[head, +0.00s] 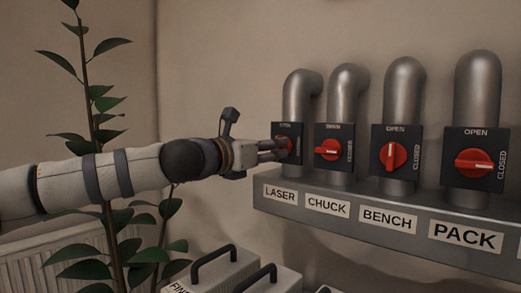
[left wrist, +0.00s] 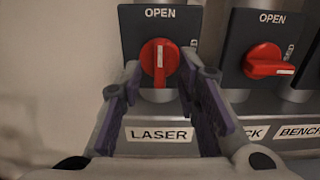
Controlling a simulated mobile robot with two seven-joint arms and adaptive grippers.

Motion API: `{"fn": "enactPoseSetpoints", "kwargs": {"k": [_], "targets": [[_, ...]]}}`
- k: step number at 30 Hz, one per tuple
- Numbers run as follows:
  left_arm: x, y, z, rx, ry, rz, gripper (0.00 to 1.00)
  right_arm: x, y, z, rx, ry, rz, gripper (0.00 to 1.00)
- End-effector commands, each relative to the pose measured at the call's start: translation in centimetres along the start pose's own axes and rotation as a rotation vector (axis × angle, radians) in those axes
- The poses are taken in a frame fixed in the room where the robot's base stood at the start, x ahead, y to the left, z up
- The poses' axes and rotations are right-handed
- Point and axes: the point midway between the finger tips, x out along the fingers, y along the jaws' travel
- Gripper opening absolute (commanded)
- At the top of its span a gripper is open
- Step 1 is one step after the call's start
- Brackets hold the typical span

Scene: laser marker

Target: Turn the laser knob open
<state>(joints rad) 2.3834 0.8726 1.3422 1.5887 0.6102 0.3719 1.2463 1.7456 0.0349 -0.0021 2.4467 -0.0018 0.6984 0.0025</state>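The red laser knob (left wrist: 160,62) sits on a dark plate (left wrist: 128,38) above the LASER label (left wrist: 159,134). Its white mark stands vertical, in line with the word OPEN. My left gripper (left wrist: 160,72) is open, with one finger on each side of the knob's lower part; I cannot tell whether either finger touches it. In the head view the gripper (head: 284,150) reaches the laser plate from the left, and its fingers partly hide the knob (head: 290,145). My right gripper is not in view.
To the right are the chuck knob (head: 328,150) and pack knob (head: 474,162), marks horizontal, and the bench knob (head: 393,156), mark near vertical. All sit on grey pipes above a metal ledge (head: 380,198). A plant (head: 95,120) stands behind my left arm. Handled boxes (head: 213,268) are below.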

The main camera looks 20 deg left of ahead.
Motion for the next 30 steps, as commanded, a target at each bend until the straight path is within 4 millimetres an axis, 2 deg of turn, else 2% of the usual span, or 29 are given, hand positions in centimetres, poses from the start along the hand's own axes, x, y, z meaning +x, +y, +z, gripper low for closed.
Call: {"fn": "enactPoseSetpoints", "kwargs": {"k": [6,12,17,30], "targets": [[-6.0,0.1,0.1,-0.002,-0.004,0.0,0.3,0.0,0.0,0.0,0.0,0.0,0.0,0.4],[-9.9,0.0,0.1,-0.001,-0.003,0.001,0.3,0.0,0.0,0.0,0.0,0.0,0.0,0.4],[-10.8,0.0,0.1,-0.001,-0.001,0.0,0.3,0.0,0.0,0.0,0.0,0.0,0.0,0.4],[-10.7,0.0,0.1,-0.001,-0.001,0.0,0.3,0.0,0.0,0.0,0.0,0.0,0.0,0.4]]}}
